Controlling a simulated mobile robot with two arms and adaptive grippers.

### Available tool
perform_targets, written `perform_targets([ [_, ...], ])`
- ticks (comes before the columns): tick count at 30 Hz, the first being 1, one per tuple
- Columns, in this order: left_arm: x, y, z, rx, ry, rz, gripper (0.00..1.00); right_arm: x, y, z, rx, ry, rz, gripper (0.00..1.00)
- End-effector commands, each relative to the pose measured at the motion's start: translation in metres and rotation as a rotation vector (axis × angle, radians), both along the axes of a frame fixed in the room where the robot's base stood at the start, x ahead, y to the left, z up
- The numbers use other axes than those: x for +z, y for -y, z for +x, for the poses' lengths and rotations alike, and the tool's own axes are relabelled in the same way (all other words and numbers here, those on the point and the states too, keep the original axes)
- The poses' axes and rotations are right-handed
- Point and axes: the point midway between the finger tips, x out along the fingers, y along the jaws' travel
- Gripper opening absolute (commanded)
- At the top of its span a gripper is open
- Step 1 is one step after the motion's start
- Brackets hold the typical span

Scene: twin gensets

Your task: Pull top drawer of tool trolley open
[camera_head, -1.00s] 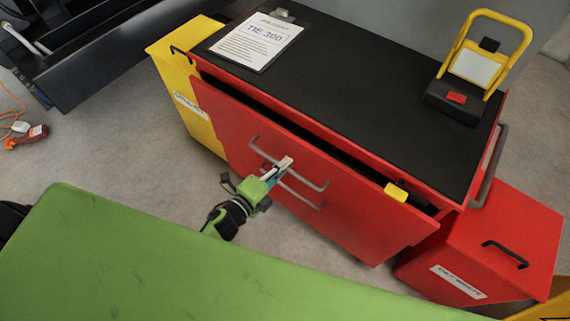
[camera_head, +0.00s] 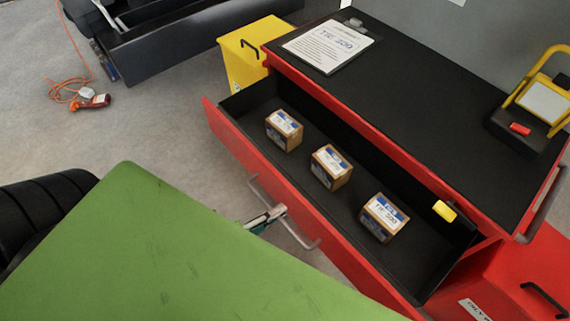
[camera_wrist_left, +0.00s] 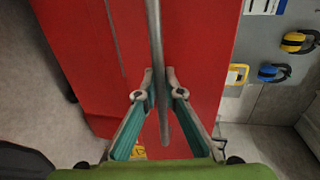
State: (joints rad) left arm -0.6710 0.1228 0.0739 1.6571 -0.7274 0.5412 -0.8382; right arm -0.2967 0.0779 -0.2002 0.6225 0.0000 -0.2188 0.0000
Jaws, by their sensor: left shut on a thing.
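The top drawer (camera_head: 238,143) of the red tool trolley (camera_head: 420,130) stands well open, with its black inside showing. Three small cardboard boxes with white and blue labels lie in it: a left one (camera_head: 284,130), a middle one (camera_head: 331,167) and a right one (camera_head: 383,217). The grey bar handle (camera_head: 301,238) is on the drawer's red front. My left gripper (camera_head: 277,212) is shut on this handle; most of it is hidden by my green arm. In the left wrist view the fingers (camera_wrist_left: 160,88) close around the handle bar (camera_wrist_left: 156,40). My right gripper is not in view.
A clipboard with a sheet (camera_head: 328,46) and a yellow-framed work lamp (camera_head: 538,100) rest on the black trolley top. A yellow bin (camera_head: 243,55) stands at the trolley's left, a red box (camera_head: 525,280) at its right. An orange cable (camera_head: 68,88) lies on open floor.

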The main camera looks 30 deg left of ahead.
Motion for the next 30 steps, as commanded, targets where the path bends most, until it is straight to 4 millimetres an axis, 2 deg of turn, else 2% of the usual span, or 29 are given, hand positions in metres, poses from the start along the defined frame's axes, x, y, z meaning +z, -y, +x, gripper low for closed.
perform_targets([
  [5,0.0,-0.002,-0.004,0.001,0.0,0.0,0.0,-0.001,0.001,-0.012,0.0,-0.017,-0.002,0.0],
  [16,0.0,-0.002,-0.005,0.001,0.0,0.0,0.0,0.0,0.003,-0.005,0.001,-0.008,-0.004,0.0],
  [17,0.0,-0.002,-0.005,0.001,0.0,0.0,0.16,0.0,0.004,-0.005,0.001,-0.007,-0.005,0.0],
  [18,0.0,-0.002,-0.005,0.001,0.0,0.0,0.25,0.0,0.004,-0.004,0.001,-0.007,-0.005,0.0],
  [30,0.0,-0.003,-0.008,0.001,0.0,0.0,0.25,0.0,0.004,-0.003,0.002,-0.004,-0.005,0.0],
])
